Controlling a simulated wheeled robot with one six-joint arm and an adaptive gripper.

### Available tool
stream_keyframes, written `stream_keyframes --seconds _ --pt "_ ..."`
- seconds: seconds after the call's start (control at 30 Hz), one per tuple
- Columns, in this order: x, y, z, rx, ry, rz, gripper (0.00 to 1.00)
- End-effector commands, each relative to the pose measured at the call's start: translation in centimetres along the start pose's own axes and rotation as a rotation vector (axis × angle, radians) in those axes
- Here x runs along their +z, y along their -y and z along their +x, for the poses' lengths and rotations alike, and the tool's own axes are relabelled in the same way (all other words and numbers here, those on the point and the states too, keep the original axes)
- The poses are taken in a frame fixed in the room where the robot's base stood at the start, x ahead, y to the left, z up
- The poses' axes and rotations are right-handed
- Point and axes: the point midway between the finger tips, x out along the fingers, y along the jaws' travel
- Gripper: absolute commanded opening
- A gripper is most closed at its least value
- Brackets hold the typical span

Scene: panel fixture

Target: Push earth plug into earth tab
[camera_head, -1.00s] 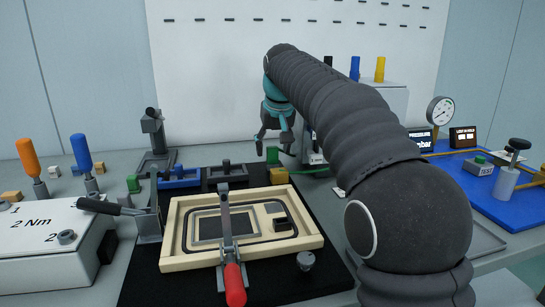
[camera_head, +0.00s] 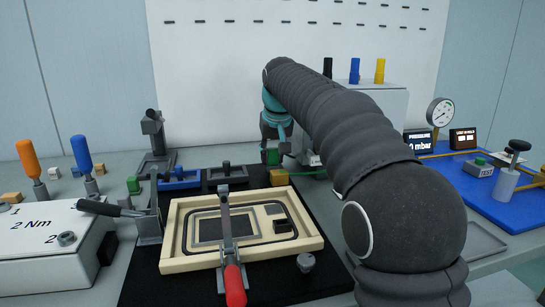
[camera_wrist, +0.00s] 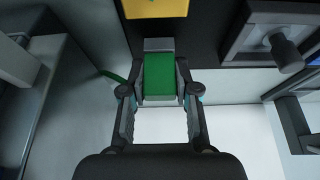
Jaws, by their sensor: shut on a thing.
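The green earth plug (camera_wrist: 160,77) is between the two fingers of my gripper (camera_wrist: 160,95) in the wrist view, with a green cable leaving it to the left. A grey metal piece, perhaps the earth tab (camera_wrist: 158,45), shows directly beyond the plug's far end. Whether the plug touches it or is on it, I cannot tell. In the head view my gripper (camera_head: 274,150) is low behind the wooden frame, shut on the green plug (camera_head: 273,157). The tab is hidden there.
A yellow block (camera_head: 279,177) lies just in front of the plug. A grey fixture with a knob (camera_head: 228,173) and a blue one (camera_head: 180,178) stand to the left. The wooden frame (camera_head: 170,235) with its red-handled clamp (camera_head: 234,285) is nearer.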

Motion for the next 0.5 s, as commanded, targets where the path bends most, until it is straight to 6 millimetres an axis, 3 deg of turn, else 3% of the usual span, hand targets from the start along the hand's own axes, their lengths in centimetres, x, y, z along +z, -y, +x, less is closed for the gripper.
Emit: stream_keyframes --seconds 0.23,0.5 --pt "-0.5 0.0 -1.0 0.000 -0.002 0.000 0.01" --pt "-1.9 0.0 -4.3 0.000 -0.004 0.000 0.01"
